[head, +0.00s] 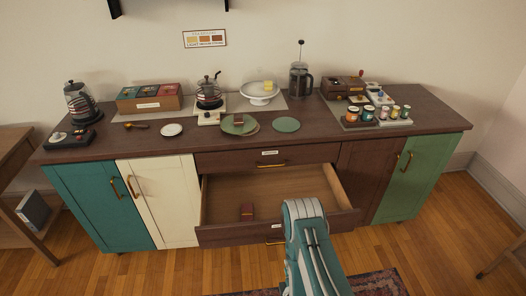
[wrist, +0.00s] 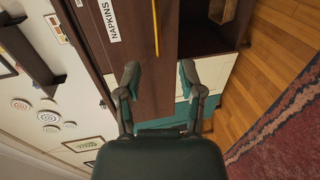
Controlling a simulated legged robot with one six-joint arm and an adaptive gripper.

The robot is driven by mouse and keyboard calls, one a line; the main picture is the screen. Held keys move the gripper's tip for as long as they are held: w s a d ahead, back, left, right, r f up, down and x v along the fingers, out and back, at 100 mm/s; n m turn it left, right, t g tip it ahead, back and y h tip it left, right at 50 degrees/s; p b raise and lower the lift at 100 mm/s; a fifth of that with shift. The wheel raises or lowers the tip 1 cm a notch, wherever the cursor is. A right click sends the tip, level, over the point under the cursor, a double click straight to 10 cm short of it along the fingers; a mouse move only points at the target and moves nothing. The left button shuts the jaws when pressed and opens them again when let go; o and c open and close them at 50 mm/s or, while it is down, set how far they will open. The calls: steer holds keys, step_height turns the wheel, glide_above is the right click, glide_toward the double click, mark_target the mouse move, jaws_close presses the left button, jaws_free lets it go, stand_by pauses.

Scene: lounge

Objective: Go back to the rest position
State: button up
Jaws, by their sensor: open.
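My gripper (wrist: 159,78) shows in the wrist view with its two fingers apart and nothing between them. It faces the front of the sideboard (wrist: 135,55), near a drawer front labelled "NAPKINS" and a gold handle (wrist: 155,25). In the head view my arm rises at the lower middle, in front of the right part of an open drawer (head: 292,190). The gripper itself is hidden there. A small reddish-brown item (head: 247,211) lies in the drawer, apart from the arm.
The sideboard top (head: 330,135) holds a French press (head: 301,80), a white cake stand (head: 259,93), a box with several compartments (head: 149,98) and green plates (head: 286,125). A side table (head: 15,150) stands at left.

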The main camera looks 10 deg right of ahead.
steer(key=w+r+m+g, duration=0.25)
steer(key=w+r, duration=0.35)
steer(key=r, duration=0.5)
steer(key=w+r+m+g, duration=0.1)
steer(key=w+r+m, duration=0.4)
steer(key=r, duration=0.7)
steer(key=s+r+m+g, duration=0.25)
steer(key=s+r, duration=0.45)
steer(key=r, duration=0.4)
steer(key=s+r+m+g, duration=0.1)
steer(key=s+r+m, duration=0.3)
steer(key=s+r, duration=0.45)
steer(key=s+r+m+g, duration=0.1)
steer(key=s+r+m, duration=0.1)
steer(key=s, duration=0.5)
steer(key=s+r+m+g, duration=0.2)
steer(key=s+r, duration=0.3)
steer(key=s, duration=0.3)
steer(key=shift+s, duration=0.25)
